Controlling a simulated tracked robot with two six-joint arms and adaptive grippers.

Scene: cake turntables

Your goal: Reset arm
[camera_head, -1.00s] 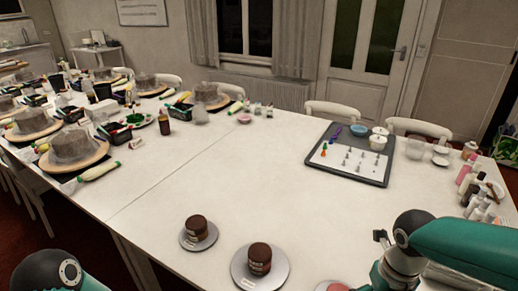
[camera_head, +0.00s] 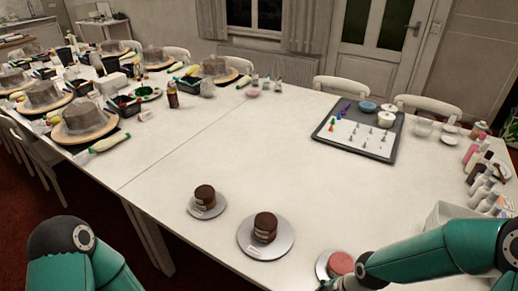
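My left arm shows at the bottom left as a teal link; its gripper is out of the frame. My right arm comes in from the right edge as teal links, and its wrist end (camera_head: 345,284) is at the bottom edge beside a pink cake; its fingers cannot be made out. Two small chocolate cakes stand on round grey turntables: a smaller one (camera_head: 204,195) on the small turntable (camera_head: 218,210) and another (camera_head: 265,225) on the larger turntable (camera_head: 285,242). The pink cake (camera_head: 340,264) sits on a turntable (camera_head: 322,262), partly hidden by my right arm.
A dark tray (camera_head: 390,150) with piping tips and bowls lies at the back right. Several bottles (camera_head: 482,190) line the right edge. Wrapped cakes on wooden boards (camera_head: 112,134) fill the far left. The middle of the white table (camera_head: 240,150) is clear.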

